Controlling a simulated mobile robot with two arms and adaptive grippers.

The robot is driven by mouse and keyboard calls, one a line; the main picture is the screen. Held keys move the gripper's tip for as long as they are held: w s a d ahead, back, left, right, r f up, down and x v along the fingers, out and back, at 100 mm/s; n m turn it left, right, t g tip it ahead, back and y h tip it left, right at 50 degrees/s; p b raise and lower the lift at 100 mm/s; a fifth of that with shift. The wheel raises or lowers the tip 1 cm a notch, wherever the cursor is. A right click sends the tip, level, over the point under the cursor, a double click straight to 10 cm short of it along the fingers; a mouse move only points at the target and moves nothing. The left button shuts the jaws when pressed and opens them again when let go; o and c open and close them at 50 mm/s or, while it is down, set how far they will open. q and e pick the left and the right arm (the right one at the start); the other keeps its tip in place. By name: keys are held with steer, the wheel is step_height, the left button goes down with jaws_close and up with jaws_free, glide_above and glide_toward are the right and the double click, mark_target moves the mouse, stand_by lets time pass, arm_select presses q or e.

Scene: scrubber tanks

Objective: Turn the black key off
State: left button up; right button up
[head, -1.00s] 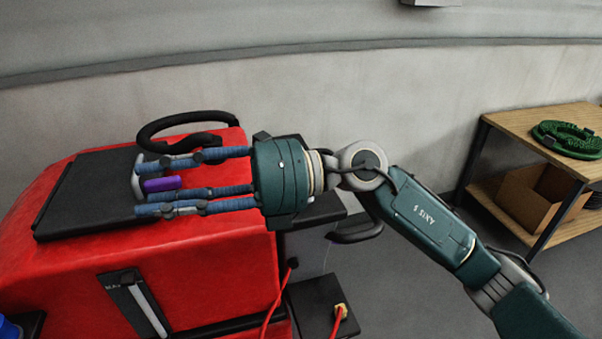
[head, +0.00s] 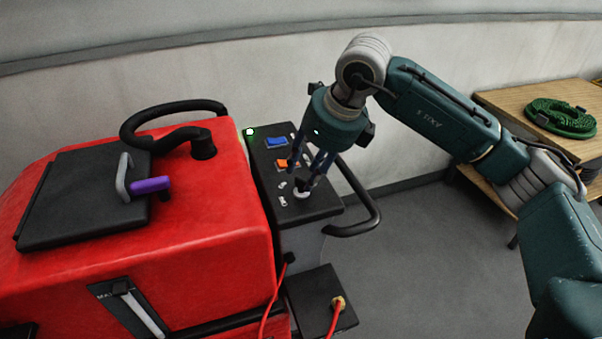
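The control panel (head: 330,204) is a dark slab behind the red scrubber body. A light round key switch (head: 301,194) sits near its front edge, with a small dark piece at its top that looks like the black key (head: 301,184). My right gripper (head: 306,180) points down over this switch with its blue fingers around or beside the key. The fingers partly hide the key, and I cannot tell whether they touch it or how far they are closed. The key's turn angle is unclear. My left gripper is not in view.
A blue switch (head: 277,142) and an orange switch (head: 281,163) sit on the panel close to the fingers. A green light (head: 250,131) glows at its corner. A black handle (head: 372,214) curves out at right.

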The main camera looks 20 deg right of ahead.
mark_target(301, 180)
steer(key=x, duration=0.3)
steer(key=shift+a+f+p, duration=0.1)
steer(key=shift+p, duration=0.25)
steer(key=shift+w+f, duration=0.1)
steer(key=shift+f, duration=0.2)
jaws_close()
